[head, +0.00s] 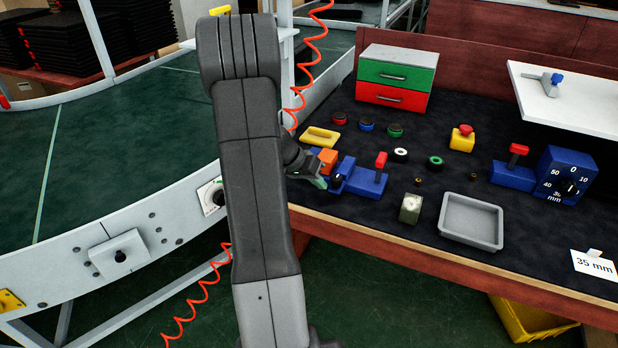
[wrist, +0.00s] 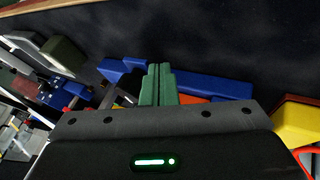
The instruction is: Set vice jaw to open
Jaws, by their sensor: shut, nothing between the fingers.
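My gripper (head: 320,183) is shut and empty, just at the front left of the fixture. Its green fingertips (wrist: 157,70) are together in the wrist view. Whether they touch the fixture, and how its jaw stands, I cannot tell. My arm hides part of the left side.
A blue base with a red-topped lever (head: 381,160) stands close right of the fixture. A yellow handle (head: 320,136) lies behind. The conveyor (head: 120,150) curves at left.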

